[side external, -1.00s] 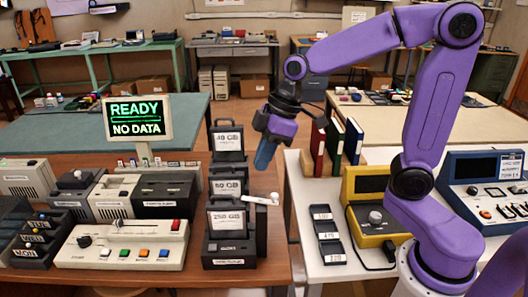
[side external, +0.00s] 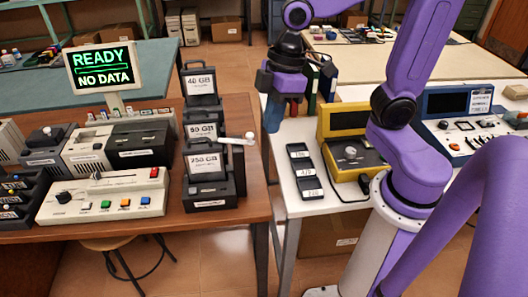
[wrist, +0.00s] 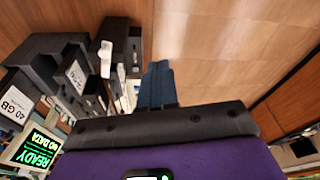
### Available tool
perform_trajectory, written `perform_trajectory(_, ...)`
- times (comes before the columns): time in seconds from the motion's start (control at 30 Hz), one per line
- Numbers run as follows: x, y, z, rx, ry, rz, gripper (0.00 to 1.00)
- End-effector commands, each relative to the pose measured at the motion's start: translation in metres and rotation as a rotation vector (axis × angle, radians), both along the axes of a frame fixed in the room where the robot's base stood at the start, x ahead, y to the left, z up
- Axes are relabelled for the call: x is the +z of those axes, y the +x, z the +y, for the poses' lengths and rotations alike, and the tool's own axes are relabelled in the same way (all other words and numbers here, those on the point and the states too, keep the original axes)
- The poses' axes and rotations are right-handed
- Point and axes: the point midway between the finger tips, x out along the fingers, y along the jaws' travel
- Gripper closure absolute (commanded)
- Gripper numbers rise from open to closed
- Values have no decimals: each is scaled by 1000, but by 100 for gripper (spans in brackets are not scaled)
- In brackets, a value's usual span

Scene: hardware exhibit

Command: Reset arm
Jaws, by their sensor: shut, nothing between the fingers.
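My gripper (side external: 272,127) hangs from my purple arm with its blue fingers pointing down. It is shut and empty, in front of the row of books and over the left end of the white table (side external: 285,192). In the wrist view the fingers (wrist: 159,68) are together with nothing between them. The labelled black drive units (side external: 208,165) stand to the left of the gripper on the brown table, with a white lever (side external: 236,140) sticking out on their right side. The gripper is apart from them.
A READY / NO DATA screen (side external: 103,66) and a beige button console (side external: 104,195) stand on the brown table (side external: 236,208). On the white table are small black labelled units (side external: 305,171), a yellow device (side external: 350,160) and a blue console (side external: 462,118).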

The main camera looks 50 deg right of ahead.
Motion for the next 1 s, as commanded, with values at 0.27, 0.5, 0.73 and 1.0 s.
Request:
perform_trajectory(0.27, -21, -74, -20, 38, -99, 46, 100)
perform_trajectory(0.5, -34, -115, -41, 56, -166, 49, 100)
perform_trajectory(0.73, -38, -123, -48, 28, -198, 67, 59)
perform_trajectory(1.0, -46, -96, -53, -307, -298, 305, 59)
